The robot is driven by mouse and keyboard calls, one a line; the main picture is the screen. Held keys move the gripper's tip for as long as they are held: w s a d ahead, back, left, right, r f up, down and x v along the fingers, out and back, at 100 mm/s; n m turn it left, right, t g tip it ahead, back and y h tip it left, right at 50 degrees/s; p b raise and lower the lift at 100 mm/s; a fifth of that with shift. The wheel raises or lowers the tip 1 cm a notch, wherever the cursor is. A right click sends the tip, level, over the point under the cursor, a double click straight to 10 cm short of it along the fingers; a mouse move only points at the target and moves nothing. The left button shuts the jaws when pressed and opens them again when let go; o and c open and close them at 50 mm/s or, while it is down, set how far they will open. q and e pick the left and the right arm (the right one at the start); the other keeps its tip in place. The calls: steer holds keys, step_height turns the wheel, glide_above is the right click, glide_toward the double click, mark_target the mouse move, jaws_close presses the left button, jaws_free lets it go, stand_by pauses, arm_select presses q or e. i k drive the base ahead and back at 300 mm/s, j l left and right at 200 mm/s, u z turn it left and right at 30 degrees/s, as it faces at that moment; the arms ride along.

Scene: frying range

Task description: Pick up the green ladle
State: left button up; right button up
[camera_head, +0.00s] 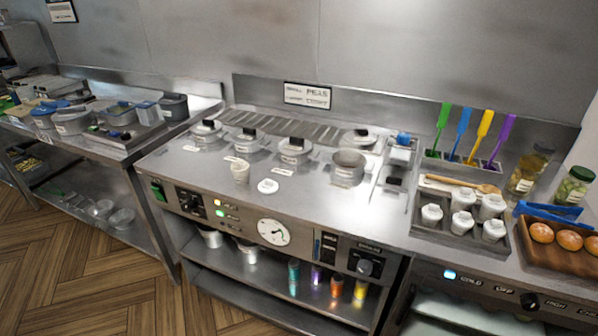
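The green ladle (442,126) stands upright at the left end of a row of coloured utensils at the back right of the counter. Its lower end sits in a low grey holder (462,165) and is hidden. To its right in the same row stand a blue one (462,133), a yellow one (481,136) and a purple one (502,138). Neither of my grippers shows in the head view.
In front of the holder, a wooden spoon (462,184) lies behind a tray (420,232) of several white lidded cups. Glass jars (573,187) and a wooden tray (560,262) of round buns stand to the right. Lidded pots and an open pot (348,168) stand to the left.

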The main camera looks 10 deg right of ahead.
mark_target(446, 108)
steer(key=z, duration=1.3)
